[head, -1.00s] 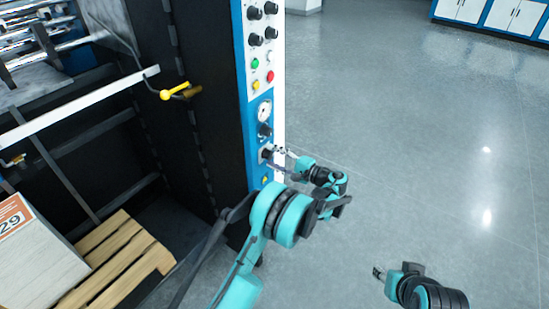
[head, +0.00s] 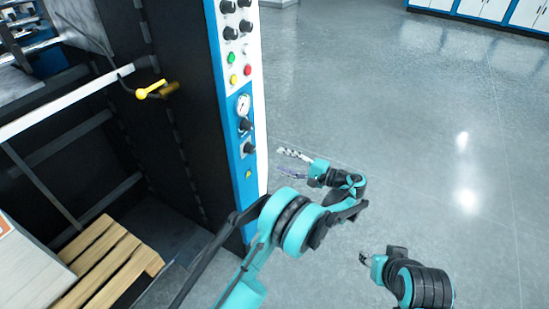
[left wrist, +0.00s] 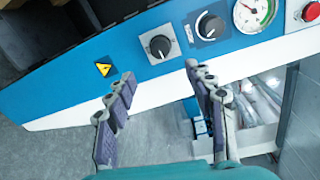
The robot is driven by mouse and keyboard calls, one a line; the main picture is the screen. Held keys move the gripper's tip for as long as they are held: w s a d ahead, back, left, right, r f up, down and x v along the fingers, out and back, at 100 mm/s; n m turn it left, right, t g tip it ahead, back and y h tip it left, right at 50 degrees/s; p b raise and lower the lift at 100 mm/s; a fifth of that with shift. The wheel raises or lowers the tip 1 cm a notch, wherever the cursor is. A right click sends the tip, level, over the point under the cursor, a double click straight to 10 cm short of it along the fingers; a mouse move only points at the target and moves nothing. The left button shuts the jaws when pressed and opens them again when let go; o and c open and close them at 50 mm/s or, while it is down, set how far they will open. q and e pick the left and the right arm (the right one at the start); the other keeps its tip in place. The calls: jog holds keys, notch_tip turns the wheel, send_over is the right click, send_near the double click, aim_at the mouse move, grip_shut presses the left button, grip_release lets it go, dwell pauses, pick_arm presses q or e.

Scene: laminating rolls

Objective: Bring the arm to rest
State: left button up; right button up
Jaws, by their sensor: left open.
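My left gripper (head: 281,160) is open and empty, to the right of the machine's control panel (head: 236,95) in the head view. In the left wrist view its two fingers (left wrist: 159,74) are spread apart below the lowest black knob (left wrist: 158,46), with nothing between them. That knob also shows in the head view (head: 248,148), with a visible gap to the fingers. My right gripper (head: 365,259) is low in the head view over bare floor. It is small and I cannot tell whether it is open.
The panel carries another black knob (left wrist: 209,26), a gauge (left wrist: 252,12) and a red button (left wrist: 311,12). A yellow handle (head: 151,89) sticks out of the dark machine frame. A wooden pallet (head: 115,255) lies lower left. The grey floor (head: 400,130) to the right is clear.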

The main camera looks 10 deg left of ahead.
pick_arm(q)
jog(key=shift+d, duration=0.2)
dwell(0.3)
jog(key=s+a+r+h, duration=0.7)
jog(key=s+a+r, duration=0.15)
jog(key=a, duration=0.35)
jog(key=s+d+f+n+h, duration=0.1)
jog(key=s+n+h, duration=0.1)
jog(key=s, duration=0.6)
jog(key=s+d+f+n+t+h, duration=0.1)
jog(key=s+h, duration=0.3)
jog(key=s, duration=0.4)
jog(key=s+d+f+n+h, duration=0.1)
jog(key=s+f+n+h, duration=0.1)
jog(key=s, duration=0.6)
jog(key=shift+s+n+h, duration=0.2)
jog(key=shift+n+h, duration=0.3)
jog(key=shift+h, duration=0.1)
jog(key=shift+f, duration=0.1)
